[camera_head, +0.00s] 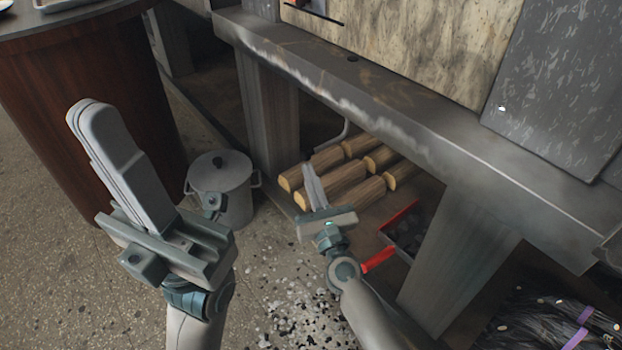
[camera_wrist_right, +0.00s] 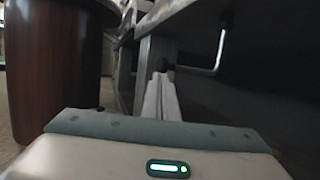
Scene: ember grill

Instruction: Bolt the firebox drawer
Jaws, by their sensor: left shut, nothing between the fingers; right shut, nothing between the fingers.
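No part is clearly recognisable as the firebox drawer or its bolt. A bent grey metal rod (camera_head: 336,136) hangs under the grill counter (camera_head: 400,105); it also shows in the right wrist view as a crank-shaped bar (camera_wrist_right: 219,55), right of and beyond my fingers. My left gripper (camera_head: 90,112) is shut and empty, raised over the floor left of the counter. My right gripper (camera_head: 309,174) is shut and empty, low in front of the counter, its fingers over the logs in the picture. Its fingers also show in the right wrist view (camera_wrist_right: 161,85).
Several logs (camera_head: 345,190) lie under the counter. A lidded grey pot (camera_head: 222,178) stands near a round wooden table (camera_head: 85,95). A red-edged container (camera_head: 402,218) of dark lumps sits by the counter leg (camera_head: 460,255). Dark bits litter the floor.

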